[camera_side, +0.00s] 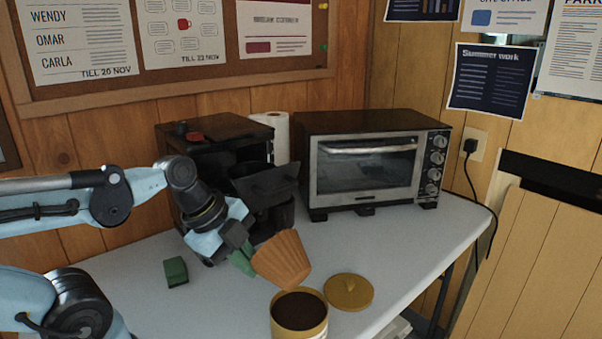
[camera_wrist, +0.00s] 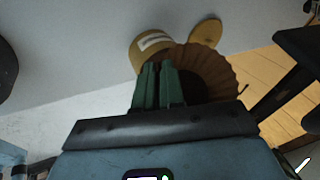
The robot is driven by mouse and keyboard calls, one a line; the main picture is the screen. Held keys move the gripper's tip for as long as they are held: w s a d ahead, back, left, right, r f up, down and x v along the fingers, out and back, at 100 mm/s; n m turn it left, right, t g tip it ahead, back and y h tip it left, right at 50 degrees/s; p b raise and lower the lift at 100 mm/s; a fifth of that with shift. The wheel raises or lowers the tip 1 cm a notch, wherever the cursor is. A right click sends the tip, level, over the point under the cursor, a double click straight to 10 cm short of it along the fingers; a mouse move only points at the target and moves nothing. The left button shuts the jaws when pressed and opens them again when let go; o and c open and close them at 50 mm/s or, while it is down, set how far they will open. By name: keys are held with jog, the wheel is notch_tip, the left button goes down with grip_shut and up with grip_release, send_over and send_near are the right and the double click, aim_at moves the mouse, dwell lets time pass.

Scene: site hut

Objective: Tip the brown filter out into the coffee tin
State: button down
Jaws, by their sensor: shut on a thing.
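My gripper (camera_side: 243,260) is shut on the brown pleated filter (camera_side: 283,258), its green fingers pinching the filter's side. The filter is tilted and held in the air just above and left of the open coffee tin (camera_side: 291,329). In the wrist view the fingers (camera_wrist: 158,85) are close together, with the filter (camera_wrist: 209,62) beyond them and something dark inside it. The tin is yellow and dark brown inside. It is partly hidden behind the filter in the wrist view (camera_wrist: 143,50). Whether anything is falling from the filter cannot be seen.
The tin's yellow lid (camera_side: 349,292) lies flat to the right of the tin. A green block (camera_side: 175,271) lies on the white table (camera_side: 225,312). A black coffee machine (camera_side: 172,140), a paper roll (camera_side: 281,150) and a toaster oven (camera_side: 335,172) stand at the back.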

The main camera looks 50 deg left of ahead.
aim_at(271, 242)
jog(key=shift+w+d+r+m+y, duration=0.1)
jog(key=shift+d+r+m+y, duration=0.4)
jog(key=shift+d+r+y, duration=1.2)
jog(key=shift+w+d+r+m+y, duration=0.1)
jog(key=shift+d+r+m+y, duration=0.6)
jog(key=shift+y, duration=1.85)
jog(key=shift+w+d+r+m+y, duration=0.1)
jog(key=shift+d+r+m+y, duration=0.2)
jog(key=shift+d+r+y, duration=1.4)
jog(key=shift+a+f+y, duration=0.3)
jog(key=shift+a+y, duration=0.15)
jog(key=shift+a, duration=0.25)
